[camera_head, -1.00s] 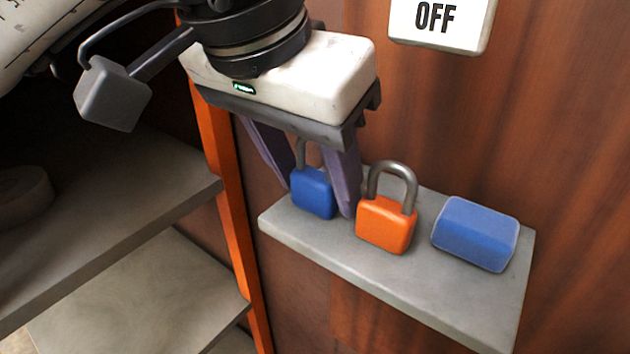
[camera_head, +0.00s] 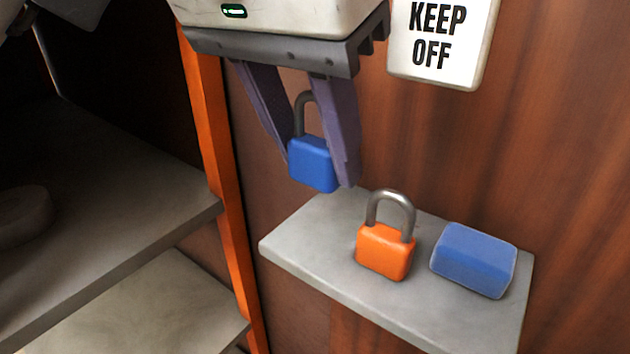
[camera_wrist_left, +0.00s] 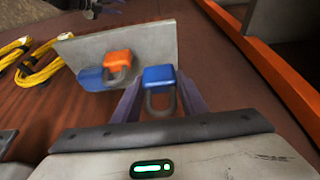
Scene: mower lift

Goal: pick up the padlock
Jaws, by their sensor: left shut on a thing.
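A blue padlock (camera_head: 313,163) with a grey shackle is between the purple fingers of my left gripper (camera_head: 318,165). The gripper is shut on it and holds it above the left end of the small grey shelf (camera_head: 320,265), clear of the surface. The blue padlock (camera_wrist_left: 160,78) also shows between the fingers in the left wrist view. An orange padlock (camera_head: 385,250) stands upright on the shelf, to the right of and below the gripper.
A blue block (camera_head: 474,260) lies at the shelf's right end. A "KEEP OFF" sign (camera_head: 440,40) is on the brown wall above. An orange post (camera_head: 215,150) and grey shelving (camera_head: 100,215) stand at left. Yellow cable (camera_wrist_left: 40,70) shows in the wrist view.

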